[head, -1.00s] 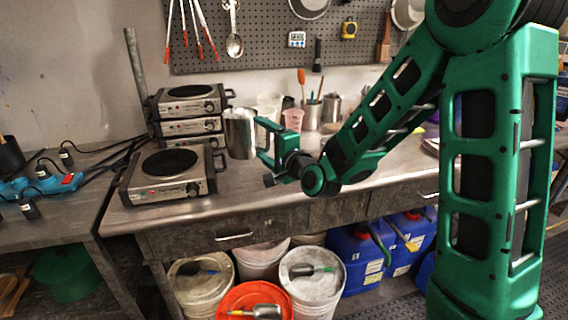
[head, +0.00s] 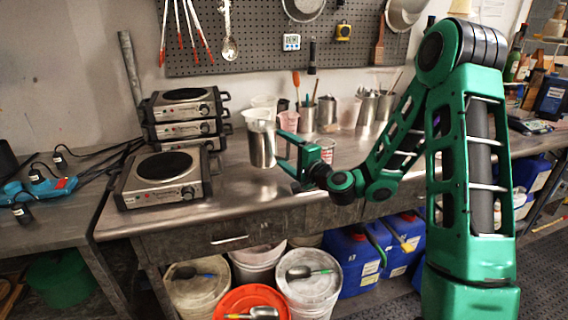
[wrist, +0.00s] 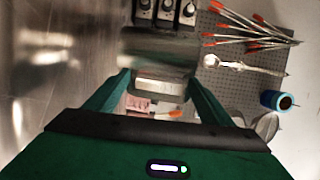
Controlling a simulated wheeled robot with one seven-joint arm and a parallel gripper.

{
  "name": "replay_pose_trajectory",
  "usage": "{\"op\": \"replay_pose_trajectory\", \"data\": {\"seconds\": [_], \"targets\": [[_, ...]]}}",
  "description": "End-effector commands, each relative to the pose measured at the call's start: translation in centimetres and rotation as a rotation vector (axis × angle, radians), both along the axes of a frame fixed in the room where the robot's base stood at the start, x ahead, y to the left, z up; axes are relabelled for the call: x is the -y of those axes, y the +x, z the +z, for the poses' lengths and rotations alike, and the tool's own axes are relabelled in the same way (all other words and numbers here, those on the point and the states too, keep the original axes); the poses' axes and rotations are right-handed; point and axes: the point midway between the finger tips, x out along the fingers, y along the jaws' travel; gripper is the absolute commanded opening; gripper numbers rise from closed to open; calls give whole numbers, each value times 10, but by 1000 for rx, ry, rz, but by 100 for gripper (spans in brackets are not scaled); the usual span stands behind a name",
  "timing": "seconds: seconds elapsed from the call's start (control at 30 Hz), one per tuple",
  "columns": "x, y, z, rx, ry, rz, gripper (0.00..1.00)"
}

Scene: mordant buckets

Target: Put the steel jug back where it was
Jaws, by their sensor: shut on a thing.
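The steel jug (head: 261,148) is upright over the bench top, right of the hot plates, in the head view. My gripper (head: 279,152) is shut on it from the right side. In the wrist view the jug's metal wall (wrist: 160,55) spans the space between the two green fingers. I cannot tell whether its base touches the bench (head: 232,190). Other steel jugs (head: 366,108) stand at the back right of the bench.
A single hot plate (head: 163,178) and a stack of hot plates (head: 186,118) stand to the left. White and pink beakers (head: 288,122) and a steel pot of tools (head: 307,117) stand behind the jug. The bench front is clear. Lidded buckets (head: 312,290) stand below.

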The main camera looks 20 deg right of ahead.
Motion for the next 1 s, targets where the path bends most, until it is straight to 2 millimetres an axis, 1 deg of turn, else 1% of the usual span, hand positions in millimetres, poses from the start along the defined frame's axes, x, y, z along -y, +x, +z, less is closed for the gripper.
{"op": "replay_pose_trajectory", "data": {"seconds": [0.2,0.4,0.87,0.9,0.97,1.0], "targets": [[1,0,-20,-3,6,-2,15],[1,0,-34,0,4,-1,15],[1,0,-38,0,3,-2,15],[1,0,-40,-2,2,-2,80],[1,0,-39,-1,1,-2,94],[1,0,-39,-1,1,-2,94]]}}
